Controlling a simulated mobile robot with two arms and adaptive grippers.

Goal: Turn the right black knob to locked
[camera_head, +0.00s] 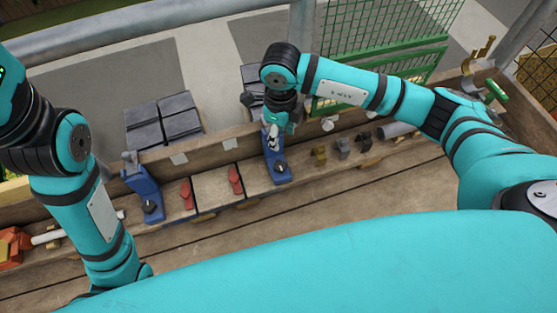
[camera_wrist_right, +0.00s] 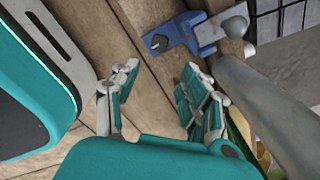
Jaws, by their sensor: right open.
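The right black knob (camera_head: 280,167) sits on the right blue clamp (camera_head: 274,172), at the wooden ledge in the middle of the head view. In the right wrist view, a black knob (camera_wrist_right: 158,42) shows on a blue clamp (camera_wrist_right: 181,35). My right gripper (camera_head: 271,146) hangs over the upper part of this clamp in the head view. In the wrist view the right gripper's (camera_wrist_right: 159,78) fingers are spread and empty, with the knob beyond the tips and apart from them. My left arm shows at the left, but its gripper does not show.
A second blue clamp (camera_head: 140,182) with a black knob (camera_head: 148,207) stands left. Two red handles (camera_head: 186,195) (camera_head: 235,180) lie between the clamps. Small brass and grey parts (camera_head: 343,148) stand right. A grey rail (camera_wrist_right: 270,105) passes close to the right gripper in the wrist view.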

